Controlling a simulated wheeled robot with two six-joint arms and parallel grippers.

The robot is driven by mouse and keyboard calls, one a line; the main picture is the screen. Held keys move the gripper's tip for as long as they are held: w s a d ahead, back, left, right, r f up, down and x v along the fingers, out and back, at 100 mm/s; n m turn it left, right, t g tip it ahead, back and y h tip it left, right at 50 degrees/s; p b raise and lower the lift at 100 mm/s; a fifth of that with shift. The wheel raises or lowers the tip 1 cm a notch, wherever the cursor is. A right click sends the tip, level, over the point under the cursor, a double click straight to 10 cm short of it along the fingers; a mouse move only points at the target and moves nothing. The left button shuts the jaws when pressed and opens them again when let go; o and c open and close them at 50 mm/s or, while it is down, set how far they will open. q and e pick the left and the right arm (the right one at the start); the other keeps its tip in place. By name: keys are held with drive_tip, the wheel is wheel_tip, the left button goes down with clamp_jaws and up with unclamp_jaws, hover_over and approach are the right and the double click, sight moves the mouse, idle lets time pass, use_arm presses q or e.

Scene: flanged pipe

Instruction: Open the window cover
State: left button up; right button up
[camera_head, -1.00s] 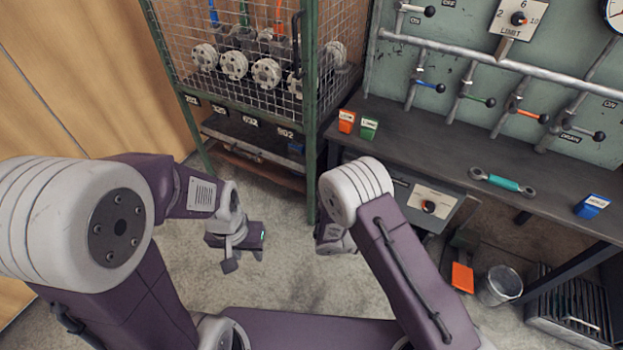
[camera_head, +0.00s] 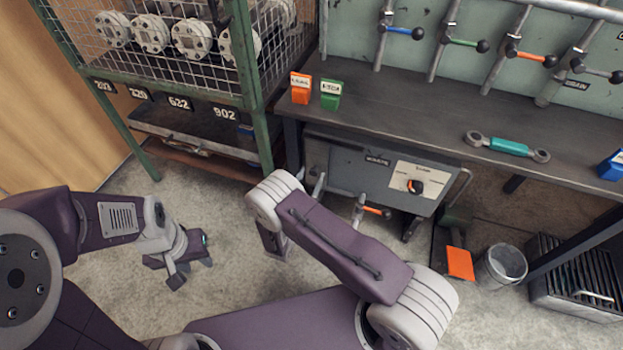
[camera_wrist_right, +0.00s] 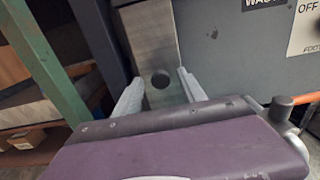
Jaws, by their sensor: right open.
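The window cover cannot be picked out for certain. In the head view the right gripper is mostly hidden behind my right arm, in front of the grey WASTE box (camera_head: 345,165). My left gripper (camera_head: 190,272) is over the floor at the left, fingers apart and empty.
A green wire cage (camera_head: 262,115) with flanged parts stands at the left of the bench (camera_head: 420,120). An orange valve handle (camera_head: 376,211) sticks out below the box. A bucket (camera_head: 502,266) and black rack (camera_head: 575,285) stand on the floor at the right.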

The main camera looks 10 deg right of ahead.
drive_tip(key=shift+w+d, duration=0.4)
drive_tip(key=shift+w, duration=0.15)
clamp_jaws()
idle(1.0)
